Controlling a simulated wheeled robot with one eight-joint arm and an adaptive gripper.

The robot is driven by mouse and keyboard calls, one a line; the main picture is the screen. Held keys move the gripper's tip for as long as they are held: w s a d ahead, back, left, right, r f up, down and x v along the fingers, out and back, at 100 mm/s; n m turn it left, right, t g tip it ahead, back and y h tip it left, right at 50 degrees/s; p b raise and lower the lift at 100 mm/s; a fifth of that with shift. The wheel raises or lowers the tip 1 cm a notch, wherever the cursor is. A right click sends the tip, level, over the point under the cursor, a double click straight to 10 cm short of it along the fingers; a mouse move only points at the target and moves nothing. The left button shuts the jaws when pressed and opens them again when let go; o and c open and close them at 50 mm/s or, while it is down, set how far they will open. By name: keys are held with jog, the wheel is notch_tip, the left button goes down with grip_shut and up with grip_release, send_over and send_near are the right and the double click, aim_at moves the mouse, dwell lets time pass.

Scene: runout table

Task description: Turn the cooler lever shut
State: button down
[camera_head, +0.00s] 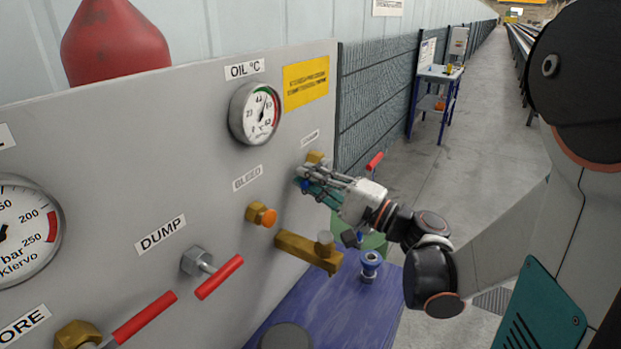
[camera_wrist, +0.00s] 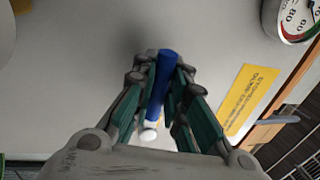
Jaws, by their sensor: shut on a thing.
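The cooler lever is a blue handle (camera_wrist: 162,85) between the fingers in the wrist view, with a pale rounded end towards the palm. In the head view only a bit of its blue (camera_head: 304,184) shows among the fingertips. Its brass valve body (camera_head: 316,157) sits on the grey panel just above my fingers, under a small label (camera_head: 310,138) too small to read. My gripper (camera_head: 310,182) is shut on the blue handle, with green-padded fingers on both sides of it. The fingers hide most of the lever in the head view.
The grey panel (camera_head: 150,130) carries an oil gauge (camera_head: 255,112), an orange-tipped bleed fitting (camera_head: 262,214), a brass bar (camera_head: 305,250) and red-handled levers (camera_head: 219,277). A red handle (camera_head: 374,161) shows just beyond my gripper. A blue bench (camera_head: 340,310) lies below. Open floor lies to the right.

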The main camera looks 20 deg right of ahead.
jog(key=c, duration=1.6)
grip_release()
jog(key=shift+d, duration=0.1)
jog(key=v, duration=1.2)
